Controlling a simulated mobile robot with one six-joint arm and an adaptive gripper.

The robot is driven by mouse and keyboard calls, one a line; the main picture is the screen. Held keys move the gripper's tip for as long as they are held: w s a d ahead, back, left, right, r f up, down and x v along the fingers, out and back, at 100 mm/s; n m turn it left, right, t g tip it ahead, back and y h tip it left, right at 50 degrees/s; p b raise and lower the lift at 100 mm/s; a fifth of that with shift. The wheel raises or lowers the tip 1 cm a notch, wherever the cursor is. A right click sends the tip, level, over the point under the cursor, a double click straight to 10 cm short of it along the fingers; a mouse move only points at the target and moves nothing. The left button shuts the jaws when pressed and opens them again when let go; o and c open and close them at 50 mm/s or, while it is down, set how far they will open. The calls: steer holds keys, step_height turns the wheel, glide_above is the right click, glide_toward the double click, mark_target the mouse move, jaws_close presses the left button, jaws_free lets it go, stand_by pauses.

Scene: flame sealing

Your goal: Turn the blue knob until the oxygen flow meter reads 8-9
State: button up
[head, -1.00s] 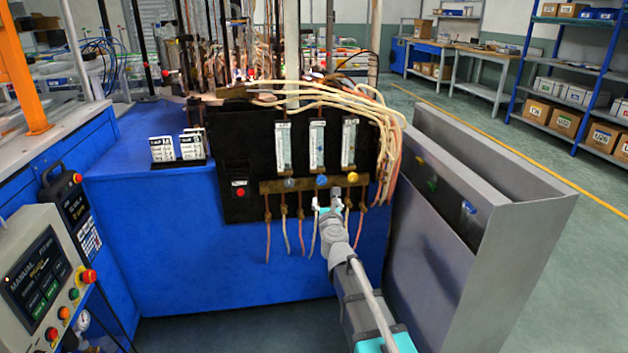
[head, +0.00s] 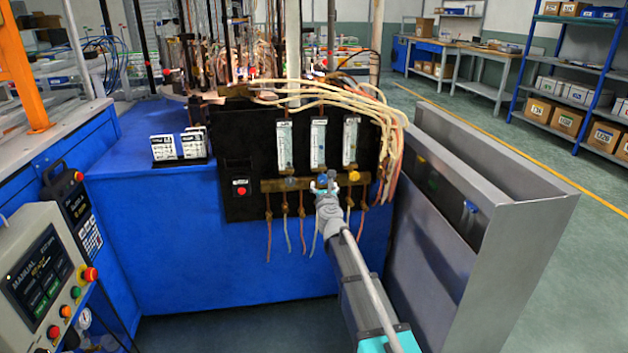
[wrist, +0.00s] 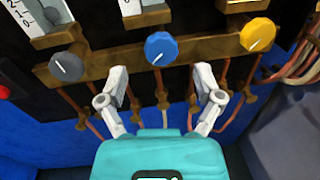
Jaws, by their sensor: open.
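The blue knob (wrist: 161,48) is on the brass manifold, between a grey knob (wrist: 67,66) and a yellow knob (wrist: 257,35). It bears a white pointer line. In the head view it is mostly hidden by my gripper (head: 325,187). In the wrist view my gripper (wrist: 163,88) is open and empty, its two fingers spread below and to either side of the blue knob, apart from it. Above the knob stands the middle flow meter (head: 318,143), a pale vertical tube; its reading is too small to tell, and only its bottom shows in the wrist view (wrist: 138,10).
Two more flow meters flank the middle one, left (head: 284,146) and right (head: 350,142). Hoses hang below the manifold (head: 267,185). A red button (head: 240,191) is on the black panel at left. A grey metal bin (head: 500,235) stands close to the right of my arm.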

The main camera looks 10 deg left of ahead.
mark_target(323, 180)
steer(key=shift+w+a, duration=0.2)
steer(key=shift+w, duration=1)
steer(key=shift+w+a, duration=0.2)
steer(key=shift+w, duration=0.95)
steer(key=c, duration=1.2)
